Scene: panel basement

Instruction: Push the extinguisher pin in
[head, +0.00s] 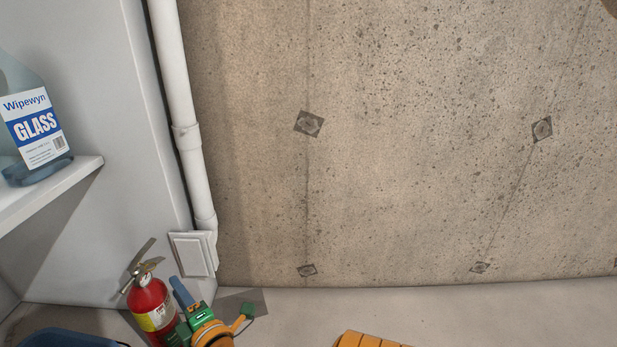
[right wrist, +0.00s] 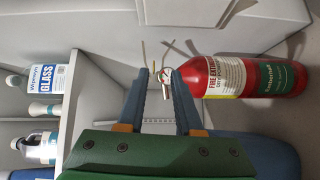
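The red fire extinguisher (head: 146,299) stands upright on the floor by the grey cabinet side in the head view. It also shows in the right wrist view (right wrist: 222,78), turned sideways by the camera's roll. Its metal handle and lever (head: 142,266) are at the top. A small pale metal part, perhaps the pin with its ring (right wrist: 166,86), shows near the valve. My right gripper (right wrist: 159,73) is open, its blue fingertips apart with the valve area just beyond or between them; contact cannot be told. My left gripper is not in view.
A glass cleaner bottle (head: 34,125) stands on a white shelf (head: 60,190) at the left. A white pipe (head: 185,110) runs down the concrete wall (head: 420,140). A blue object (head: 62,339) is at the bottom left.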

